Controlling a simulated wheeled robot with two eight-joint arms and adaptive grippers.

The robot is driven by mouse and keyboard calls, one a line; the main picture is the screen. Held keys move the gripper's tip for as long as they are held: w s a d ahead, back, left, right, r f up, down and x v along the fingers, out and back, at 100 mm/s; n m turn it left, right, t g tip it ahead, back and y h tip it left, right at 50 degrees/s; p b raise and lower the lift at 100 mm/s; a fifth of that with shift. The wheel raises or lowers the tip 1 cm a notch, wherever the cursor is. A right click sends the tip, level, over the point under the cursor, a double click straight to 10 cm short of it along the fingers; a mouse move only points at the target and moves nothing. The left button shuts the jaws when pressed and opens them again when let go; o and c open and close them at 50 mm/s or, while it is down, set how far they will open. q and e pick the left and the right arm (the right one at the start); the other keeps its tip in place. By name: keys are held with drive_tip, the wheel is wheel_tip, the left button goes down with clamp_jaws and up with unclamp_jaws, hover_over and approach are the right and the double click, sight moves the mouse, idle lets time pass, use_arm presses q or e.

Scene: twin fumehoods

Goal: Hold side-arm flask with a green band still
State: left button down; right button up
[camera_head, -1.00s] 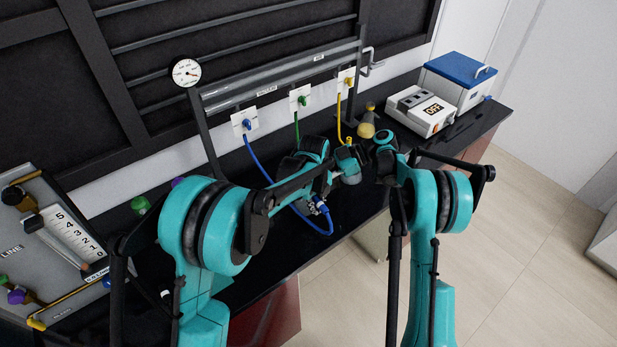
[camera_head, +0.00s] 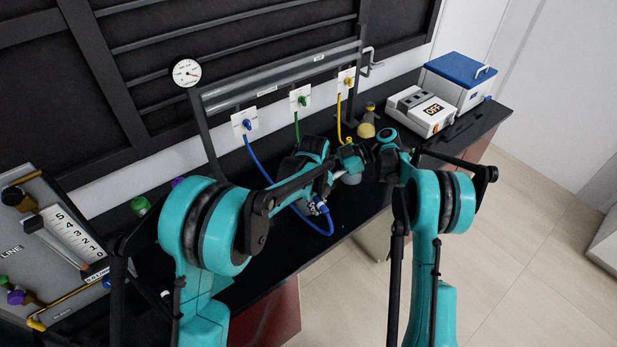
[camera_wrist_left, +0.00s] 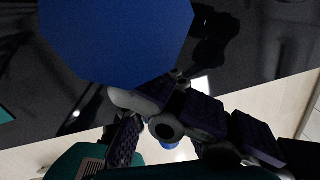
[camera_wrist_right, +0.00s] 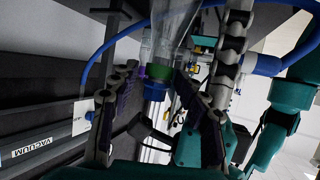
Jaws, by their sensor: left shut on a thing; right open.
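The side-arm flask (camera_wrist_right: 172,38) shows in the right wrist view as clear glass with a green band (camera_wrist_right: 159,72) and a blue part below it. In the head view only a pale bit of glass (camera_head: 351,179) shows below the arms. My right gripper (camera_wrist_right: 156,80) is open, with its fingers on either side of the banded end; I cannot tell whether they touch it. My left gripper (camera_head: 316,203) is shut on the blue hose (camera_head: 325,225) near its end. A large blue shape (camera_wrist_left: 115,40) fills the upper left wrist view and hides much there.
Green (camera_head: 297,125) and yellow (camera_head: 339,110) hoses hang from the wall valves. A yellow flask (camera_head: 366,129), a white device marked OFF (camera_head: 420,110) and a blue-lidded box (camera_head: 458,82) stand at the right. A panel (camera_head: 45,245) stands at the left. The bench's front edge is close to my grippers.

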drive_tip(key=v, duration=1.1)
drive_tip(key=shift+f, duration=0.15)
drive_tip(key=shift+c, duration=0.2)
drive_tip(key=shift+a+f, duration=0.1)
drive_tip(key=shift+a, duration=0.1)
drive_tip(key=shift+c, duration=1.3)
drive_tip(key=n+g, duration=0.1)
drive_tip(key=g, duration=0.1)
hover_over(301, 206)
drive_tip(key=w+a, duration=0.2)
drive_tip(key=f, duration=0.6)
drive_tip(key=shift+w+d+f, duration=0.15)
drive_tip(key=shift+w+f, duration=0.05)
clamp_jaws()
